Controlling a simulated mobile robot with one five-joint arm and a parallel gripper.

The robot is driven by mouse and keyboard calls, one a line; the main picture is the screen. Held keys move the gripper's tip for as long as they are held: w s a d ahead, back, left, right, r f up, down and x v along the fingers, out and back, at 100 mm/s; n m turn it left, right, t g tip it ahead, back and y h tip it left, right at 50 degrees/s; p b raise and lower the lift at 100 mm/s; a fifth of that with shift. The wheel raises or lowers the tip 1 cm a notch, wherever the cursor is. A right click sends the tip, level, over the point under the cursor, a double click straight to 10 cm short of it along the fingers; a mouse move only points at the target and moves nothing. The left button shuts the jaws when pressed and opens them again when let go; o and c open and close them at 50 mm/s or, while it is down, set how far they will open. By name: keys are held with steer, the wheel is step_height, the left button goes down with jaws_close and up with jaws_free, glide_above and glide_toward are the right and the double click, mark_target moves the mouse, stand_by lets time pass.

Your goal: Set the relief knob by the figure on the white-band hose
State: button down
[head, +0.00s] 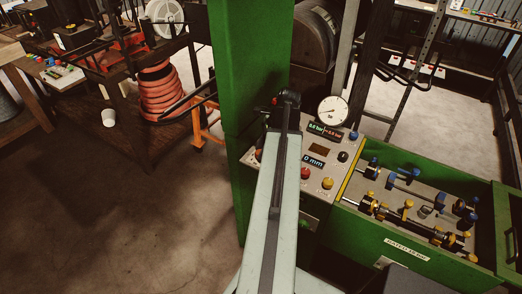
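A grey control panel (332,172) is set in the green machine at the centre. It carries a round white gauge (332,111), a green-lit display (325,131) reading in bar, and a display (313,161) that seems to read "0 mm". A black knob (343,156), a red button (306,173) and a yellow button (327,183) sit on it. I cannot tell which control is the relief knob. My arm reaches across the panel and hides its left part. My gripper (284,104) is at the panel's far left edge; its fingers are not clear. No white-band hose can be made out.
A green tray (390,258) right of the panel holds several fittings with blue and yellow ends; its white label seems to read "RATED 15 BAR". A green column (240,80) rises left of my arm. An orange hose coil (160,90) stands back left. Front-left floor is clear.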

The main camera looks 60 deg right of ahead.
steer(key=shift+n, duration=0.3)
steer(key=c, duration=1)
jaws_free()
steer(key=p+v, duration=0.7)
steer(key=shift+d+r, duration=0.2)
steer(key=shift+r, duration=0.15)
